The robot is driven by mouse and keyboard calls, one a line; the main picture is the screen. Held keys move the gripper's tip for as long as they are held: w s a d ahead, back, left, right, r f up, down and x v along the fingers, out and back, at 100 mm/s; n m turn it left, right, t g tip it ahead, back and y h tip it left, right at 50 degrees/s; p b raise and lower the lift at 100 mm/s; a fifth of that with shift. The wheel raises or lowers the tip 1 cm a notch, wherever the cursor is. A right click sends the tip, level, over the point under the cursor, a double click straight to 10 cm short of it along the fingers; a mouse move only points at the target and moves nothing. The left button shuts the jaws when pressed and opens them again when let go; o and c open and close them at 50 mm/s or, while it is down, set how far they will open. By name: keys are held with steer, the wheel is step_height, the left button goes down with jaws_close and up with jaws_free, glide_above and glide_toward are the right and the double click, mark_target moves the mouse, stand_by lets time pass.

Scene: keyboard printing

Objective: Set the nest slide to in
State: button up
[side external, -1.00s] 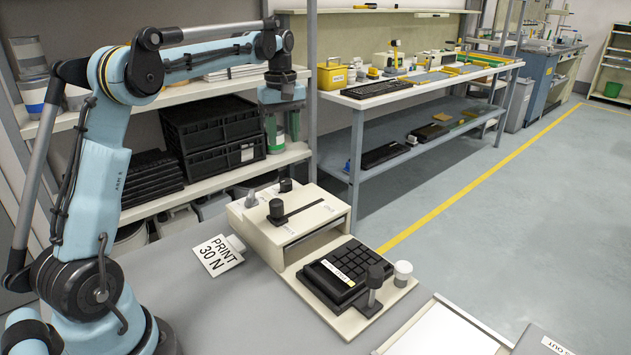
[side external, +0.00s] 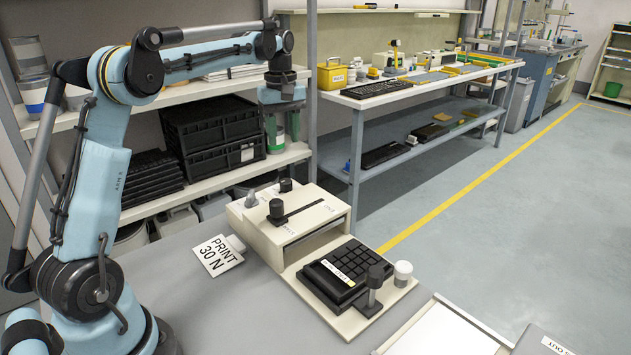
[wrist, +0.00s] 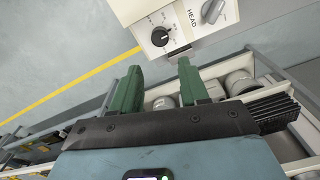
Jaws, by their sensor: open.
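A cream printing machine (side external: 268,238) stands on the grey table. A black keypad with a yellow-and-white label strip (side external: 340,272) sits in the nest on the cream plate (side external: 290,271), in front of the machine's opening. A dark upright knob (side external: 375,275) stands at the nest's front edge, beside a white round cap (side external: 403,268). My gripper (side external: 283,120) hangs open and empty above and behind the machine, well apart from the nest. In the wrist view, its green fingers (wrist: 160,86) are spread. The nest is not visible there.
A black knob (side external: 277,208) stands in the slot on the machine's top. The wrist view shows a dial (wrist: 160,37) and a lever marked HEAD (wrist: 213,11). A "PRINT 30 N" card (side external: 216,255) lies left of the machine. A white tray (side external: 440,335) is at front right.

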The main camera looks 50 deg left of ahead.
stand_by(0.3)
steer(key=shift+o, duration=1.3)
steer(key=w+d, duration=0.1)
steer(key=d, duration=0.8)
steer(key=shift+r+m, duration=0.3)
steer(key=shift+r, duration=0.05)
steer(key=m, duration=0.2)
glide_toward(376, 270)
step_height(376, 270, down, 10)
steer(key=shift+f, duration=0.1)
jaws_close()
